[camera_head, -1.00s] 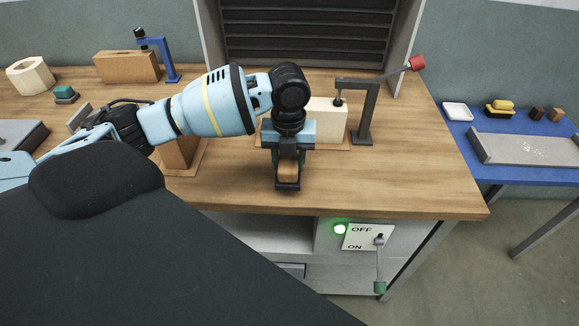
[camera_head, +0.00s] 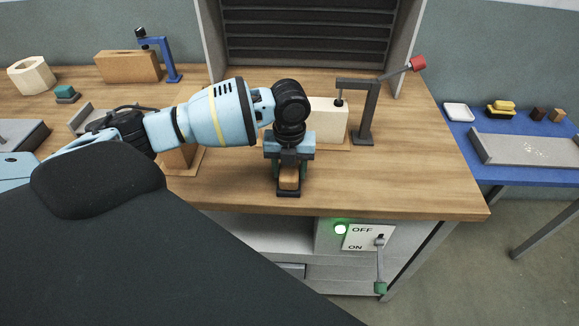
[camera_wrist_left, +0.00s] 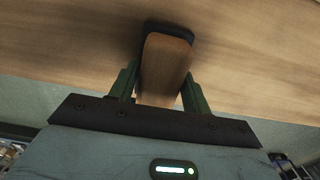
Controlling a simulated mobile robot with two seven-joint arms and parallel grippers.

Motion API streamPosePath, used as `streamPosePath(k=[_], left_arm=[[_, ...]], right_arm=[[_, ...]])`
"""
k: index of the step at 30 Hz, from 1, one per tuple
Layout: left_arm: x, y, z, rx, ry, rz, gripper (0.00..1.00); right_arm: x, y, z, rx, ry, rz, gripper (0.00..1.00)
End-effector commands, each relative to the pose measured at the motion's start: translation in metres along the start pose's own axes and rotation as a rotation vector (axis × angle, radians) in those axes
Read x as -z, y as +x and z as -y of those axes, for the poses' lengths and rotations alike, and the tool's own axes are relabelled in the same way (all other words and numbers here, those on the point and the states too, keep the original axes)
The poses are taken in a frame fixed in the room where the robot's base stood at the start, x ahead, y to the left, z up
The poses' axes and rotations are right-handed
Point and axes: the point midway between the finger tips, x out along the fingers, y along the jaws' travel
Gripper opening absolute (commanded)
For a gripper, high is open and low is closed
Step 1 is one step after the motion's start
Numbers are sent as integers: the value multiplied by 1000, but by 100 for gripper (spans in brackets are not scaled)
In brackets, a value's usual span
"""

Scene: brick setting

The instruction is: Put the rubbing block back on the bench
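The rubbing block (camera_head: 289,179) is a wooden block with a dark base. It sits between the green fingers of my left gripper (camera_head: 289,172), over the front part of the wooden bench (camera_head: 400,190). In the left wrist view the rubbing block (camera_wrist_left: 165,68) is between both fingers of the left gripper (camera_wrist_left: 160,92), which close on its sides. Its dark base faces the bench top; whether it touches the wood I cannot tell. My right gripper is not in view.
A toggle clamp (camera_head: 368,110) with a red knob and a pale block (camera_head: 329,122) stand just behind the gripper. A switch panel (camera_head: 368,237) with a green light is below the bench edge. The bench's right front is clear. A blue table (camera_head: 480,180) stands at right.

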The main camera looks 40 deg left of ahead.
Motion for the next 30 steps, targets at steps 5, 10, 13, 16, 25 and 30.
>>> streamPosePath(k=[5,10,13,16,25,30], left_arm=[[0,-1,0,1,0,0,64],[0,-1,0,1,0,0,64],[0,-3,0,1,0,1,64],[0,-12,1,3,1,2,64],[-1,-69,1,4,0,5,64],[0,-99,0,3,0,3,64]], right_arm=[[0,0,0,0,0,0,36],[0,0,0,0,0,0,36],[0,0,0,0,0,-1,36],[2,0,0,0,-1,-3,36],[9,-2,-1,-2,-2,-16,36],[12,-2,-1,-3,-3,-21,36]])
